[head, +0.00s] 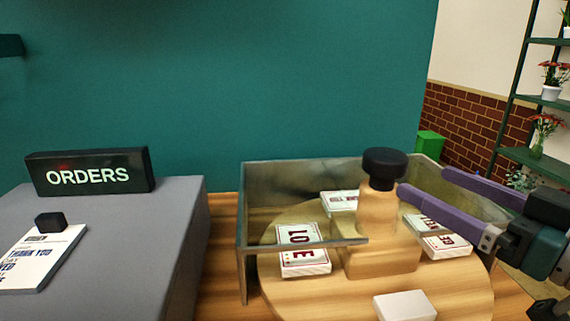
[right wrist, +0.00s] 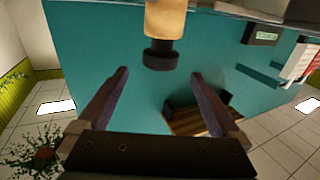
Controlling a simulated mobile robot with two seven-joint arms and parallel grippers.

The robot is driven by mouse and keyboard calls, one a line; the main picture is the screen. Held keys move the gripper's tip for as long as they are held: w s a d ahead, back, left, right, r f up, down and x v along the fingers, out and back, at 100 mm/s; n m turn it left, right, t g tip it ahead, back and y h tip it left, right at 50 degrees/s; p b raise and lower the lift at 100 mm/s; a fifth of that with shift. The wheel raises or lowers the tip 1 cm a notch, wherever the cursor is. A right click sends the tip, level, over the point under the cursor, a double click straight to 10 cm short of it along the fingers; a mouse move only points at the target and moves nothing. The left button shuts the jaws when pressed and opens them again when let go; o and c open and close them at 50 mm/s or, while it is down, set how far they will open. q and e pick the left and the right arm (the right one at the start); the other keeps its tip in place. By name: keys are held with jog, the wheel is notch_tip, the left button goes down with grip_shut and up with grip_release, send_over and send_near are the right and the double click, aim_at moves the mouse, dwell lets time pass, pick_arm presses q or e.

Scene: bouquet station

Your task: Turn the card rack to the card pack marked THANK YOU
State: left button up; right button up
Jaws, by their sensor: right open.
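The card rack is a round wooden turntable (head: 275,285) with a wooden centre post (head: 383,235) and a black knob (head: 384,163) on top. A pack with partly hidden lettering (head: 340,199) lies at the back, and one that seems to read GET WELL (head: 440,243) is at the right. A pale pack (head: 404,307) at the front shows no readable marking. My right gripper (head: 424,181) is open, with purple fingers right of the knob. In the right wrist view, the knob (right wrist: 160,57) appears between the fingertips (right wrist: 158,73), apparently just beyond them.
A transparent, metal-edged guard (head: 290,180) stands around the rack's back and left. On the left, a grey block (head: 180,225) bears an ORDERS sign (head: 90,173) and an order sheet (head: 40,258) reading THANK YOU. Plant shelves (head: 545,100) stand at the far right.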

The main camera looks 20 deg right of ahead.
aim_at(402, 169)
jog(key=w, duration=0.3)
jog(key=w+a, duration=0.1)
jog(key=w, duration=0.5)
jog(key=shift+a+r, duration=0.1)
jog(key=shift+a, duration=0.2)
jog(key=shift+c, duration=0.2)
grip_shut()
